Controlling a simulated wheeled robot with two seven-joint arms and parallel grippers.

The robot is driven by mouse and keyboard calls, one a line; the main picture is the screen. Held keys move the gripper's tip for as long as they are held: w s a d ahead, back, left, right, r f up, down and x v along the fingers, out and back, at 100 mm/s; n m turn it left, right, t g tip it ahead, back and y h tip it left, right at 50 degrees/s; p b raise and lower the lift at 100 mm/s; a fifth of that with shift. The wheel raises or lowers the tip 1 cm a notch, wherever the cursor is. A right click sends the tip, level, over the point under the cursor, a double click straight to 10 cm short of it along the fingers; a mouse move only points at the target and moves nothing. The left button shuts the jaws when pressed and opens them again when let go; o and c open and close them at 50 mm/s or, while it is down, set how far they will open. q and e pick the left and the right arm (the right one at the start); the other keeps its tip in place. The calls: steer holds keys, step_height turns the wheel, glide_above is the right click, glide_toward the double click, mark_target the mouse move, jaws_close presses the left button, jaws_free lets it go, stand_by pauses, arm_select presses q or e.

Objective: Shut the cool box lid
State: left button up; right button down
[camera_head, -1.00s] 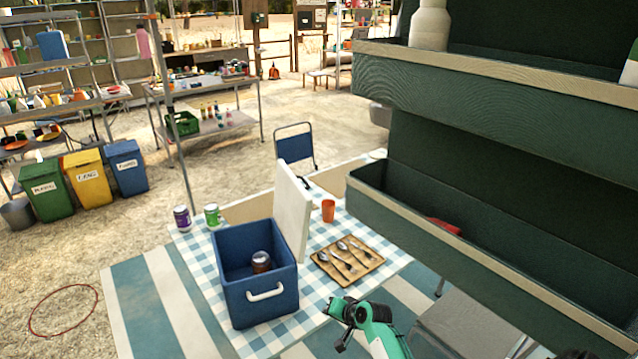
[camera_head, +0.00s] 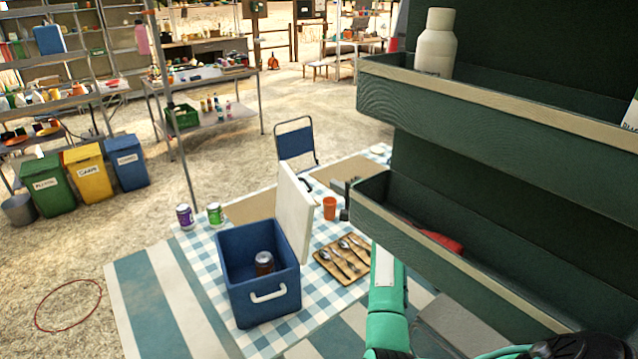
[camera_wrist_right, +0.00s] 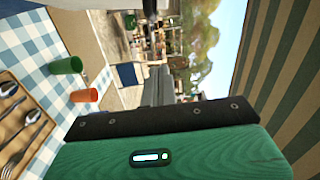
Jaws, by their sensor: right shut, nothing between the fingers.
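The blue cool box (camera_head: 262,303) stands on a checked cloth, with a can (camera_head: 264,263) inside. Its white lid (camera_head: 295,215) stands open, roughly upright, along the box's right side. My right arm reaches up from the bottom, partly behind the green shelf. In the right wrist view the gripper's grey fingers (camera_wrist_right: 160,86) are together, holding nothing. My left gripper is not in view.
An orange cup (camera_head: 329,208) and a wooden tray of spoons (camera_head: 326,263) are right of the box. A green shelf unit (camera_head: 470,245) crowds the right side. A green cup (camera_wrist_right: 66,65) shows in the wrist view. A folding chair (camera_head: 295,140) stands behind.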

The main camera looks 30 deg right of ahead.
steer(key=w+a+p, duration=0.1)
steer(key=a, duration=0.1)
steer(key=w+a+p, duration=0.2)
steer(key=shift+w+a+f, duration=0.15)
steer(key=shift+w+f, duration=0.05)
steer(key=shift+w, duration=0.05)
steer(key=shift+a, duration=0.1)
stand_by(0.3)
